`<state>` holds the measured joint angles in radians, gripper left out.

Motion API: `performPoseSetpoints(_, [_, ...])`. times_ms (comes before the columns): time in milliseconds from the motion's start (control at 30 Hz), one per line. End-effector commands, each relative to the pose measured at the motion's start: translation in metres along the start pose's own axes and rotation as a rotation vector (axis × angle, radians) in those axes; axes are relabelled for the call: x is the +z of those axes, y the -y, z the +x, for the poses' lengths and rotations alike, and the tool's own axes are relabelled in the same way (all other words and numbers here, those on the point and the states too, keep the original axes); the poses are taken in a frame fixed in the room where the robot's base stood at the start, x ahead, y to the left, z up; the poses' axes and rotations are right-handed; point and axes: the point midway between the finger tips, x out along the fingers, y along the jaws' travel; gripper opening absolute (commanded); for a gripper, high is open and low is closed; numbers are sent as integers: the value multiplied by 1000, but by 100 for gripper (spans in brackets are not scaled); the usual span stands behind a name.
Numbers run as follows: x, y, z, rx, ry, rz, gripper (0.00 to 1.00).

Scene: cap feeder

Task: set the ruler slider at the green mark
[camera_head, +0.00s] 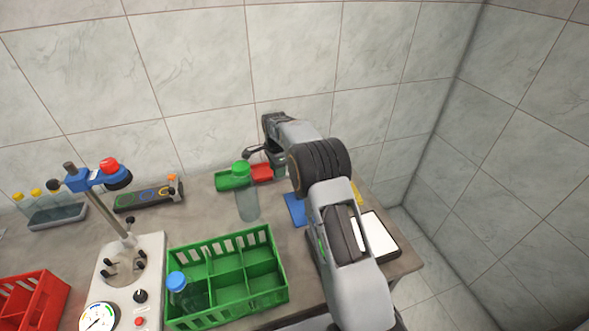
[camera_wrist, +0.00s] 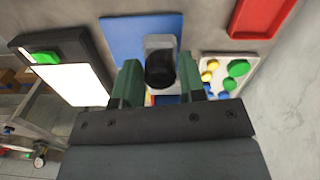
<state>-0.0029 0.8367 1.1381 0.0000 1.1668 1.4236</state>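In the wrist view my gripper (camera_wrist: 158,78) is open. A grey piece with a black round part (camera_wrist: 160,68) shows between its fingers, over a blue mat (camera_wrist: 121,35); I cannot tell if they touch it. Small coloured stripes below it are mostly hidden.
A green crate (camera_head: 224,238) holds a blue-capped bottle (camera_head: 180,290). A white-topped dark device (camera_head: 378,235) is near the right edge. A white tray of coloured caps (camera_wrist: 207,92) and a red tray (camera_wrist: 262,17) lie right in the wrist view.

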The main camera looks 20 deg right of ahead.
Motion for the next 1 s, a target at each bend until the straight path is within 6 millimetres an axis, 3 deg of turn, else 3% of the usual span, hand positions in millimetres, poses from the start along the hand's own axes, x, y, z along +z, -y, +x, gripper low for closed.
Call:
performPoseSetpoints(267, [0, 0, 0, 0, 0, 0, 11])
performPoseSetpoints(567, [0, 0, -5, 0, 0, 0, 11])
performPoseSetpoints(1000, [0, 0, -28, -2, 0, 1, 11])
